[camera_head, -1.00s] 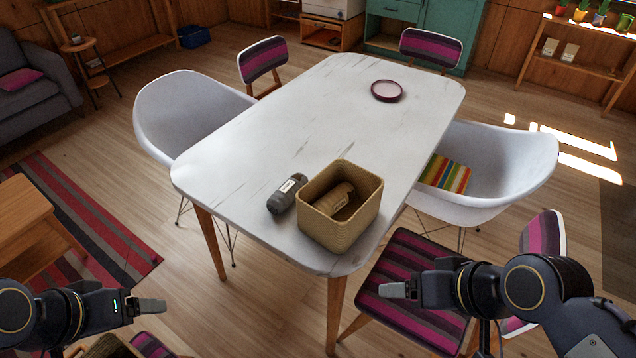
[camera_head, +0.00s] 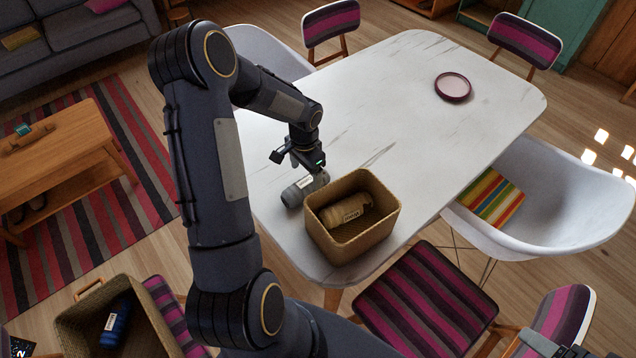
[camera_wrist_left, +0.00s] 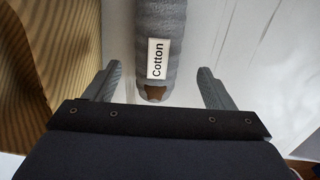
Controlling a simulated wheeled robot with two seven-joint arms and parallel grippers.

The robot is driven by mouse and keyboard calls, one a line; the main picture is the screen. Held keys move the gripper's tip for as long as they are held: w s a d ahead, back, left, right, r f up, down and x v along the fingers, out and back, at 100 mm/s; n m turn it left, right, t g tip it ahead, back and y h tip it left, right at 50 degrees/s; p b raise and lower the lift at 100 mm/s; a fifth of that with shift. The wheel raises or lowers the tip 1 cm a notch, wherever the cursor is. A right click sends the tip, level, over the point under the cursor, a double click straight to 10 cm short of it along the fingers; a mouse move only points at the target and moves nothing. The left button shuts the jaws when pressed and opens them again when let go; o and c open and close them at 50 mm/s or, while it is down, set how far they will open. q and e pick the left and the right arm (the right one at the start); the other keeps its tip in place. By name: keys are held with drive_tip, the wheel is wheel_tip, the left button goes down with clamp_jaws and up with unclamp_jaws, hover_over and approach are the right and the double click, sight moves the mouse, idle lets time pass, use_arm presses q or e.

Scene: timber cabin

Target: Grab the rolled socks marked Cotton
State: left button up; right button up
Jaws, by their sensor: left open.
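The grey rolled socks (camera_head: 298,191) lie on the white table, just left of the woven basket. In the left wrist view the grey roll (camera_wrist_left: 158,45) carries a white label reading "Cotton". My left gripper (camera_head: 300,165) is above and behind the roll. In the wrist view its open fingers (camera_wrist_left: 156,88) stand one on each side of the roll's near end, with gaps on both sides. My right gripper is not clearly in view; only part of a dark arm shows at the bottom right edge.
The woven basket (camera_head: 388,226) on the table holds a brown labelled roll (camera_head: 345,209); its wall (camera_wrist_left: 25,70) is close to the left gripper. A plum-rimmed plate (camera_head: 453,87) sits at the far end. Another basket (camera_head: 78,328) with a blue roll (camera_head: 115,322) is at lower left.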

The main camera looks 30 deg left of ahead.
sight(306, 182)
use_arm(q)
drive_tip(key=f, duration=0.1)
drive_tip(key=f+p, duration=0.1)
drive_tip(key=f, duration=0.2)
drive_tip(key=shift+s+d+f, duration=0.15)
drive_tip(key=shift+s+f, duration=0.15)
drive_tip(key=shift+f, duration=0.65)
drive_tip(key=c, duration=1.1)
